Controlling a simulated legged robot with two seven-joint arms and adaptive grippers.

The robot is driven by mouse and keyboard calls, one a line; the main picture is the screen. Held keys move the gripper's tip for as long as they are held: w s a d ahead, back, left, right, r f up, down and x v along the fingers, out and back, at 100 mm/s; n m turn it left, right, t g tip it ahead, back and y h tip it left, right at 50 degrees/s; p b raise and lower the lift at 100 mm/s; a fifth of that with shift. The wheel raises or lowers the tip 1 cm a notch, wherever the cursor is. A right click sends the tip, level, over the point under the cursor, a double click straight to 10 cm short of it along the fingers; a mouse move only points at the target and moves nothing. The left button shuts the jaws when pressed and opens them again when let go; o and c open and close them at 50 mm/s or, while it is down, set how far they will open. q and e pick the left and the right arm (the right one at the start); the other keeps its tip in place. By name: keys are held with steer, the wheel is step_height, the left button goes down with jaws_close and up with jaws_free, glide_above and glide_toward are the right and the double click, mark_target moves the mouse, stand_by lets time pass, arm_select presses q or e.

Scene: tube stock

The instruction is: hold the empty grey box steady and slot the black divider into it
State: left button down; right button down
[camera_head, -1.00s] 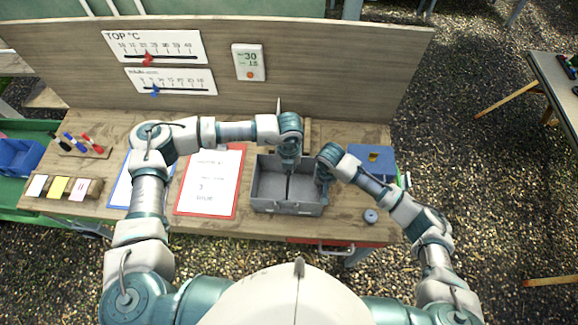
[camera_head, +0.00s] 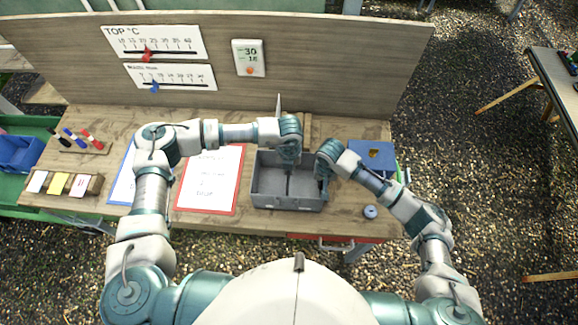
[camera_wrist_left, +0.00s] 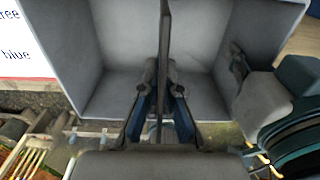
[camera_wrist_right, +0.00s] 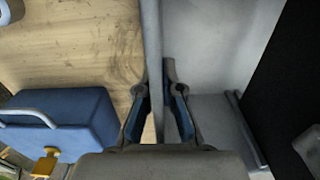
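The grey box (camera_head: 272,203) stands on the bench and has no loose items visible inside. My left gripper (camera_head: 288,163) is over its middle, shut on the black divider (camera_head: 288,184). In the left wrist view the divider (camera_wrist_left: 166,45) is edge-on between the fingers (camera_wrist_left: 161,105), with box floor on both sides. In the right wrist view the divider's dark face (camera_wrist_right: 292,85) is beside a grey upright rib (camera_wrist_right: 246,130). Whether its lower edge touches the floor is hidden. My right gripper (camera_head: 322,170) is shut on the box's right wall (camera_wrist_right: 152,40), fingers (camera_wrist_right: 160,103) on either side.
A blue case (camera_head: 376,158) and a small round grey item (camera_head: 370,212) lie right of the box. A red-edged sheet (camera_head: 210,180) lies left of it. The back panel (camera_head: 330,70) rises behind. Marker pens (camera_head: 80,140) and cards (camera_head: 60,184) are at far left.

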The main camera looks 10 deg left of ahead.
arm_select(q)
steer(key=shift+f, duration=0.2)
steer(key=shift+f, duration=1.2)
steer(key=c, duration=1.2)
jaws_free()
steer(key=shift+c, duration=0.2)
steer(key=shift+r, duration=0.15)
step_height(320, 180, up, 12)
steer(key=shift+w+f, duration=0.1)
steer(key=shift+f, duration=0.05)
